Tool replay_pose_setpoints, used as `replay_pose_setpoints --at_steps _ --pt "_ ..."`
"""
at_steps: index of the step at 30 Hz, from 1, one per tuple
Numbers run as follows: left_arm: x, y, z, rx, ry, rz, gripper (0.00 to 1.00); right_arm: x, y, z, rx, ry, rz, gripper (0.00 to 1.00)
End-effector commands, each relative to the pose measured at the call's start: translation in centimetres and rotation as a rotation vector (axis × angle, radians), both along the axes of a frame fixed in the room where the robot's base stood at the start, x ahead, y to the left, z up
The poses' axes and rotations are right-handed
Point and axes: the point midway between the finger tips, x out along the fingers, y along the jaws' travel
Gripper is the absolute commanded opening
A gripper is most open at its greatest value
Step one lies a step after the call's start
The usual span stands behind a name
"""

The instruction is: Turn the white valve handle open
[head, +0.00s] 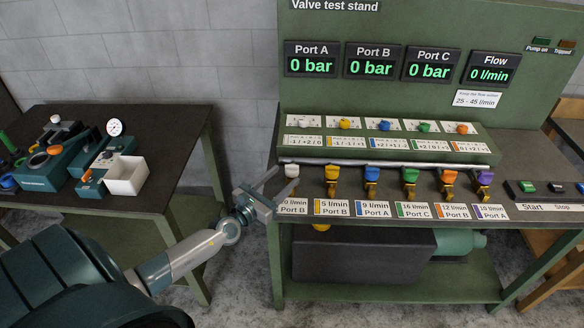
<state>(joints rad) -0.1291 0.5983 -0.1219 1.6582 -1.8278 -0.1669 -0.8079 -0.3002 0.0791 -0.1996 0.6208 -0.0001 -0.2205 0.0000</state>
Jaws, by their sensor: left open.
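The white valve handle (292,171) is the leftmost of a row of coloured handles on the front ledge of the green valve test stand. It stands above a label reading "Port B", with the front of its flow figure partly hidden. My left gripper (272,184) is open, just left of the white handle, with its fingers pointing up and right toward it. I cannot tell whether a finger touches the handle. The valve body below the white handle is partly hidden by the gripper. My right gripper is not in view.
Yellow (332,173), blue (372,174), green (410,176), orange (449,177) and purple (485,178) handles stand in line to the right. Small coloured knobs sit on the panel behind. Port displays (310,60) read 0 bar. A side table (150,188) with parts stands left.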

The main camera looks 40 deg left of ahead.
Motion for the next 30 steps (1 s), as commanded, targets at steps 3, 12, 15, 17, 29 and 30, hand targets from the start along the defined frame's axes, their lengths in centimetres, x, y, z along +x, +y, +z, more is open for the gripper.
replay_pose_setpoints --at_steps 3,12,15,17,29,30 --pt "1.9 -0.1 0.2 0.001 -0.002 0.0 0.53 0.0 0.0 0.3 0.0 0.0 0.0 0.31" --pt "4.9 -0.2 0.1 0.0 -0.001 0.0 0.53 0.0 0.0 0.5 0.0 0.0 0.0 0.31" --pt "5.3 -0.2 0.0 0.0 0.001 0.0 0.53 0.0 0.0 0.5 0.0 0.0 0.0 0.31" --pt "5.4 -0.2 -0.1 0.0 0.001 0.0 0.53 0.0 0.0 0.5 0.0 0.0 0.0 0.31" --pt "5.5 -0.2 0.0 0.0 0.0 0.0 0.29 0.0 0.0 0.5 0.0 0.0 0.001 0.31" --pt "5.5 -0.2 0.0 0.0 0.0 0.0 0.2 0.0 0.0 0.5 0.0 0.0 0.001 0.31"
